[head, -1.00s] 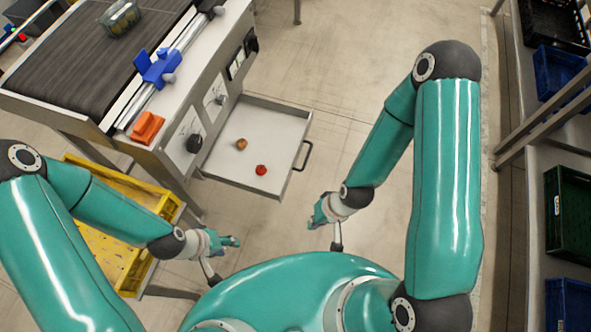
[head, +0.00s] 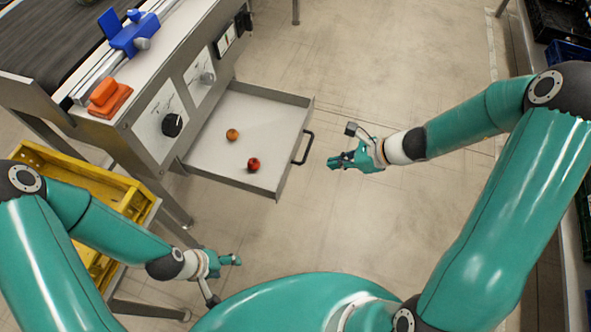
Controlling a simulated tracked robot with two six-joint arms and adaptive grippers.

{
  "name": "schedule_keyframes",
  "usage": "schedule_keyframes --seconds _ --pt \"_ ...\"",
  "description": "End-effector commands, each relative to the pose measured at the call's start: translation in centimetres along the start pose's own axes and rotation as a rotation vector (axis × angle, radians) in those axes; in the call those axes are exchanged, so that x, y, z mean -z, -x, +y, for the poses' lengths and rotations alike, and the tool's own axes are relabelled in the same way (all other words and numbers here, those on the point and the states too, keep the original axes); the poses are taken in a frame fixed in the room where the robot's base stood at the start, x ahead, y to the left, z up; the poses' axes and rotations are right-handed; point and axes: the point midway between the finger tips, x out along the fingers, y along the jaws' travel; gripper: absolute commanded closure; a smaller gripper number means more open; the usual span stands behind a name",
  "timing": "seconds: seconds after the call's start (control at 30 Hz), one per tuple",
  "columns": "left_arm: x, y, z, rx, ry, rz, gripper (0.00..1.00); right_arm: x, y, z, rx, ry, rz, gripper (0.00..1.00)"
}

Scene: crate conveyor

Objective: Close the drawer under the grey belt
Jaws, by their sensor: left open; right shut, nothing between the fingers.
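The drawer (head: 217,157) under the grey belt (head: 50,30) is pulled out, its grey tray sticking out to the right of the machine. Its dark handle (head: 304,148) is on the right-hand front panel. An orange-brown round fruit (head: 232,134) and a red one (head: 253,164) lie inside. My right gripper (head: 338,146) is shut and empty, just right of the handle and apart from it, pointing left. My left gripper (head: 226,276) is open and empty, low in the picture, below the drawer and well apart from it.
A yellow crate (head: 137,200) stands on a low frame left of the drawer. A blue fixture (head: 134,36) and an orange block (head: 109,97) sit along the belt's edge. Open floor (head: 400,45) lies right of the drawer.

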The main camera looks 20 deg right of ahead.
Motion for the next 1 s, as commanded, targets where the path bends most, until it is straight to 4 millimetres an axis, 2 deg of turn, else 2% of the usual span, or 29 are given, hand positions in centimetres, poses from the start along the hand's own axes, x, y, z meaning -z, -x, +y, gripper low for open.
schedule_keyframes --seconds 0.17,0.57,0.6,0.7,1.0 --pt "0.0 -0.8 -0.3 0.000 0.000 0.001 0.38 0.0 -2.2 0.1 -0.003 -0.005 -0.004 1.00" --pt "0.0 -3.1 -1.1 0.000 0.000 0.000 0.38 0.1 -10.2 0.2 -0.005 -0.002 0.000 1.00" --pt "0.0 -2.7 -1.0 0.000 0.000 0.000 0.38 -0.9 -10.4 0.1 -0.003 0.003 -0.002 1.00" --pt "0.0 -2.6 -0.9 0.000 0.000 0.001 0.38 -1.9 -11.3 0.2 -0.004 0.002 -0.001 1.00" --pt "0.0 -2.6 -0.9 0.000 0.000 0.000 0.38 -2.9 -12.4 0.1 -0.001 -0.002 0.000 1.00"
